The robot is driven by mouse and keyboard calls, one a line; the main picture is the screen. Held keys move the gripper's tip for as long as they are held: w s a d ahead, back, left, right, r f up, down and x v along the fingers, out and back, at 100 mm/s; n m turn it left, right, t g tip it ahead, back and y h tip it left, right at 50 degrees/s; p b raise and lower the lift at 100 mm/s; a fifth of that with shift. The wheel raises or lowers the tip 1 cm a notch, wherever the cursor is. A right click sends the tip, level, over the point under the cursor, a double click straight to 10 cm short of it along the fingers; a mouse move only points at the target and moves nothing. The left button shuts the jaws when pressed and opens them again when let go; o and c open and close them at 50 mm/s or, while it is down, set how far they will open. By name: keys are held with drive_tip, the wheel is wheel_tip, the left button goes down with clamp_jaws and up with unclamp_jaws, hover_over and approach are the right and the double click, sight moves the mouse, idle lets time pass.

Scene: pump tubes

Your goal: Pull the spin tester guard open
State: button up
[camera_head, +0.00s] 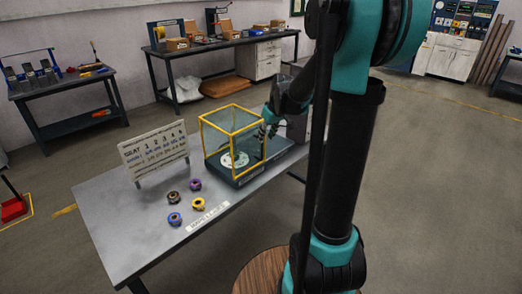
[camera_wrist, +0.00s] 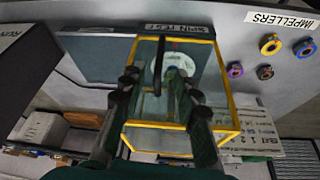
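The spin tester guard (camera_head: 232,118) is a clear box with a yellow frame, standing over the tester base (camera_head: 285,148) on the grey table. It looks closed over a white disc (camera_head: 236,160). My gripper (camera_head: 262,131) is at the guard's right side in the head view, partly hidden by the arm. In the wrist view the guard (camera_wrist: 222,75) fills the middle, with a dark upright handle (camera_wrist: 158,62) on it. My gripper (camera_wrist: 158,95) is open there, its fingers spread to either side of the handle's line. I cannot tell whether they touch it.
Several coloured impellers (camera_head: 195,184) lie on the table beside an IMPELLERS label (camera_head: 208,215). A white board with writing (camera_head: 155,152) stands at the table's back left. Other benches (camera_head: 215,48) stand well behind.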

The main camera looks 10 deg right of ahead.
sight(262, 147)
drive_tip(key=x, duration=0.9)
drive_tip(key=shift+f, duration=0.35)
clamp_jaws()
